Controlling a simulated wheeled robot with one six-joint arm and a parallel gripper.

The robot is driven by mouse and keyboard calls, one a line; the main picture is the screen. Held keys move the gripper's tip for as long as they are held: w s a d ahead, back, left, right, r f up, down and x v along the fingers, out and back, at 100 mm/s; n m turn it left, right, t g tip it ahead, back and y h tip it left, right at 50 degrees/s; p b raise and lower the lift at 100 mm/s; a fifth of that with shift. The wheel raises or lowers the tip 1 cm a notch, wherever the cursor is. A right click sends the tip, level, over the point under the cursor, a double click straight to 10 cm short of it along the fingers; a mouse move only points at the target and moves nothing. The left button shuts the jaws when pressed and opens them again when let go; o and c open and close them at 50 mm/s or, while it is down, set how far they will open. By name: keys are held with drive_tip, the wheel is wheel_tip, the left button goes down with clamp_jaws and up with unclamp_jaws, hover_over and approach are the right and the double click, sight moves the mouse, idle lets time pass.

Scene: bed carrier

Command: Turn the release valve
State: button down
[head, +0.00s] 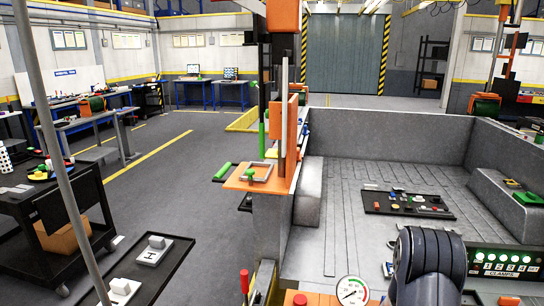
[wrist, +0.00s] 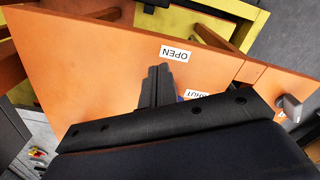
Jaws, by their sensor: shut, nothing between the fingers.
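In the wrist view an orange panel (wrist: 90,60) carries a white OPEN label (wrist: 174,53) and a second label reading SHUT (wrist: 195,94), partly covered. Both labels appear upside down. My gripper (wrist: 160,70) is shut and empty, its dark fingers over the panel between the two labels. A small bit of blue shows beside the fingers; I cannot tell if it belongs to the release valve. No valve handle is clearly visible, and the gripper body hides the lower part of the panel. I cannot tell whether the fingertips touch anything.
A grey knob (wrist: 290,106) stands on the panel's right part. In the head view a round gauge (head: 352,291) and a red-topped lever (head: 245,281) are at the bottom, beside the grey truck bed (head: 390,145). A tray (head: 382,207) of small parts lies in the bed.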

drive_tip(key=shift+w+a+b, duration=0.1)
drive_tip(key=shift+w+b, duration=0.2)
drive_tip(key=shift+w, duration=0.25)
idle(0.5)
drive_tip(key=shift+w+d+b, duration=0.2)
drive_tip(key=shift+d+b, duration=0.35)
drive_tip(key=shift+b, duration=1.5)
idle(0.3)
drive_tip(key=shift+s+d, duration=0.2)
drive_tip(key=shift+s, duration=0.2)
wheel_tip(320, 180, up, 6)
drive_tip(key=p, duration=0.2)
drive_tip(key=shift+p, duration=0.4)
